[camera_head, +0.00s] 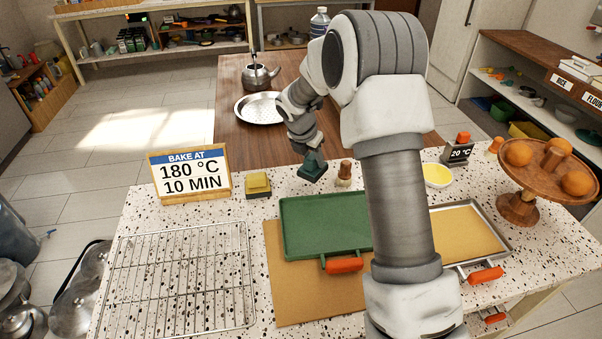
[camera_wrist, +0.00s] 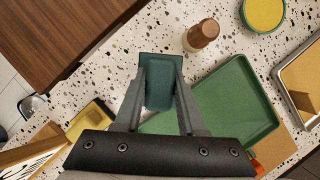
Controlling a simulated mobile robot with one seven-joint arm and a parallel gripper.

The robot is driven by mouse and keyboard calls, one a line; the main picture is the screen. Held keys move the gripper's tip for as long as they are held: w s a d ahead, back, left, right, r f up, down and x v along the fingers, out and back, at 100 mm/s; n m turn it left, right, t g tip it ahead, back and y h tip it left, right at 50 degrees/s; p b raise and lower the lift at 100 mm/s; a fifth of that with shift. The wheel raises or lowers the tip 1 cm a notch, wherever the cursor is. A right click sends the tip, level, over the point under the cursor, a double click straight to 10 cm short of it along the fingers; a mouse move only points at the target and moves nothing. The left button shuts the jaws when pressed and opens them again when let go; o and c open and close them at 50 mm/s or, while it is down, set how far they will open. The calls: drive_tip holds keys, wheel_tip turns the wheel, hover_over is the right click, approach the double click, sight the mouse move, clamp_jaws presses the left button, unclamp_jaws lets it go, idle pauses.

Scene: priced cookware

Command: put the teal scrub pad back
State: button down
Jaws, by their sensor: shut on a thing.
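My gripper (camera_head: 314,160) is shut on the teal scrub pad (camera_head: 312,172) and holds it over the back edge of the speckled counter. In the wrist view the teal pad (camera_wrist: 160,82) sits between the two fingers of my gripper (camera_wrist: 161,90). A yellow sponge (camera_head: 258,185) with a dark underside lies to the left, beside the bake sign (camera_head: 190,176). The sponge also shows at lower left in the wrist view (camera_wrist: 92,118). I cannot tell how high the pad is above the counter.
A green tray (camera_head: 315,215) with an orange handle lies in front of the pad. A small wooden-topped shaker (camera_head: 344,172) stands close to its right. A wire rack (camera_head: 180,275) covers the left counter. A yellow bowl (camera_head: 437,176) and fruit stand (camera_head: 520,205) stand right.

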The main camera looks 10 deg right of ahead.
drive_tip(key=w+a+f, duration=0.2)
drive_tip(key=a, duration=0.1)
drive_tip(key=shift+f, duration=2)
drive_tip(key=shift+f, duration=0.1)
drive_tip(key=shift+f, duration=0.15)
drive_tip(key=c, duration=0.5)
unclamp_jaws()
